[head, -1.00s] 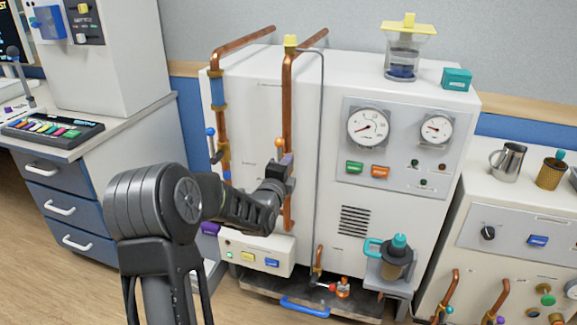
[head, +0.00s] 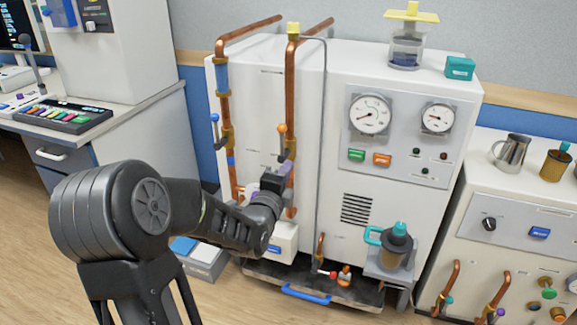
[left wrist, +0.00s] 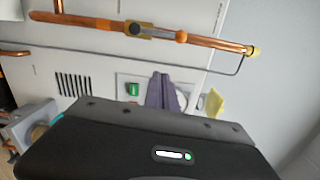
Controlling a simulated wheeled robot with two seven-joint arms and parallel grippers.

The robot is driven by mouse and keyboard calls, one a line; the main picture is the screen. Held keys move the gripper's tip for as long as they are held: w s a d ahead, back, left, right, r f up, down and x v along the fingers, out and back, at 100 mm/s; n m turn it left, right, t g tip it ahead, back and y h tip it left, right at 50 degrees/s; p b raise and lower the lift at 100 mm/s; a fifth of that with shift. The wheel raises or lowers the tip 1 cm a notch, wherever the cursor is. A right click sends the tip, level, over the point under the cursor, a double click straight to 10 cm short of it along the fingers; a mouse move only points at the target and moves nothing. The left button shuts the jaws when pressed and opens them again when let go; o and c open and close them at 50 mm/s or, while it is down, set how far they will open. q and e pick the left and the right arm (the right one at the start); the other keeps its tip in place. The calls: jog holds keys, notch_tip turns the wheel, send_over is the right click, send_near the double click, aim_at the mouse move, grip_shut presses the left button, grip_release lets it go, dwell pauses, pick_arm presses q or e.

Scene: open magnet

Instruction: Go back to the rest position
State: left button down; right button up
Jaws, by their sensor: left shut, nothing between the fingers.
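My left gripper (head: 277,178) is in front of the white machine (head: 345,60), close to the lower part of the right copper pipe in the head view. Its purple fingers also show in the left wrist view (left wrist: 165,92), shut together with nothing between them. The right copper pipe (head: 291,95) carries an orange-knobbed valve handle (head: 282,129). In the left wrist view this pipe (left wrist: 100,23) runs across the top, and the fingers look apart from it. My right gripper is not in view.
The left copper pipe (head: 222,110) has a blue-knobbed handle. A teal-lidded pot (head: 396,246) sits on a ledge at the lower right. A blue handle (head: 305,294) sticks out at the machine's base. A grey box (head: 205,262) stands on the floor. A desk is at left.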

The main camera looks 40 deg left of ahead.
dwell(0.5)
pick_arm(q)
jog(key=s+d+f+n+g+h, duration=0.1)
jog(key=d+f+n+g+h, duration=0.1)
jog(key=d+f+n, duration=0.45)
jog(key=s+d+f+n+g+h, duration=0.1)
jog(key=d+f+n+g+h, duration=0.2)
jog(key=f, duration=0.7)
jog(key=s+d+f+n+g+h, duration=0.1)
jog(key=d+f+n+g, duration=0.1)
jog(key=d+f+n, duration=0.55)
jog(key=s+d+f+g+h, duration=0.3)
jog(key=s+d+f+g, duration=0.1)
jog(key=s+d+f, duration=0.75)
jog(key=s+d+f+m+g+h, duration=0.15)
jog(key=s+d+f+g, duration=0.45)
jog(key=s+d, duration=0.65)
notch_tip(320, 180, up, 15)
jog(key=t+p, duration=0.1)
jog(key=p, duration=1.6)
jog(key=shift+w+a+n, duration=0.3)
jog(key=shift+n, duration=0.05)
